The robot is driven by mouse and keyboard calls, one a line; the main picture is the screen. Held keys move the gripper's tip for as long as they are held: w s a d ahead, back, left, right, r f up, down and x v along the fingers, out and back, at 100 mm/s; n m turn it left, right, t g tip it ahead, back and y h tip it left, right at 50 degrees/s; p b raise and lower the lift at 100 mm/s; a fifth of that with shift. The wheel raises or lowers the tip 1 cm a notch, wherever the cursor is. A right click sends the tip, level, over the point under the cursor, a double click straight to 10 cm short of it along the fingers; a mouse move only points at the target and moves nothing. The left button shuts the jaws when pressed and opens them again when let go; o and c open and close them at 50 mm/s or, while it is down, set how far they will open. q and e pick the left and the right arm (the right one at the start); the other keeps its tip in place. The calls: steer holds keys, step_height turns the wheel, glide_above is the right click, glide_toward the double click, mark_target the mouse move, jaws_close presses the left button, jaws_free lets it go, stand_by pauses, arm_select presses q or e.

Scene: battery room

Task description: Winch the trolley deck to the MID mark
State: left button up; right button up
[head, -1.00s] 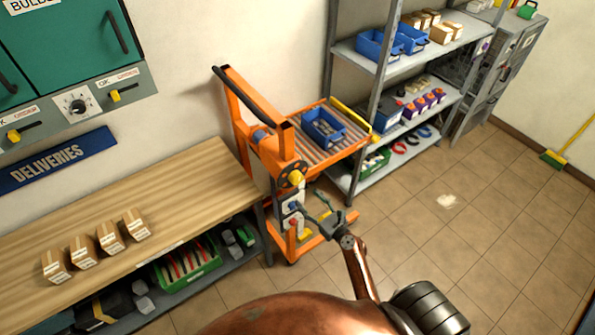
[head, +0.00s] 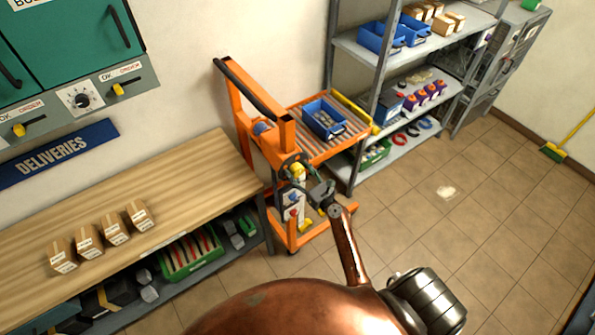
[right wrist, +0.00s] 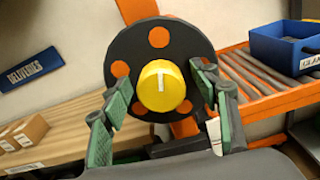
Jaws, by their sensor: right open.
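The orange trolley (head: 240,103) stands between the bench and the shelf rack. Its striped roller deck (head: 349,126) carries a blue bin (head: 323,118). The winch's dark wheel with orange holes shows in the right wrist view (right wrist: 158,40), with a yellow knob (right wrist: 162,87) marked by a pale line at its middle. My right gripper (right wrist: 162,100) is open, its green-padded fingers on either side of the knob; I cannot tell whether they touch it. In the head view my right gripper (head: 308,184) partly hides the wheel. The MID mark cannot be made out. My left gripper is not in view.
A wooden bench (head: 190,175) with several small boxes stands at the left, under a DELIVERIES sign (head: 55,154). A grey shelf rack (head: 350,50) with bins stands behind the deck. The tiled floor (head: 480,230) at right is mostly clear.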

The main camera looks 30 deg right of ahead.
steer(key=c, duration=1.1)
steer(key=shift+a, duration=0.1)
steer(key=shift+c, duration=0.3)
steer(key=shift+n, duration=0.3)
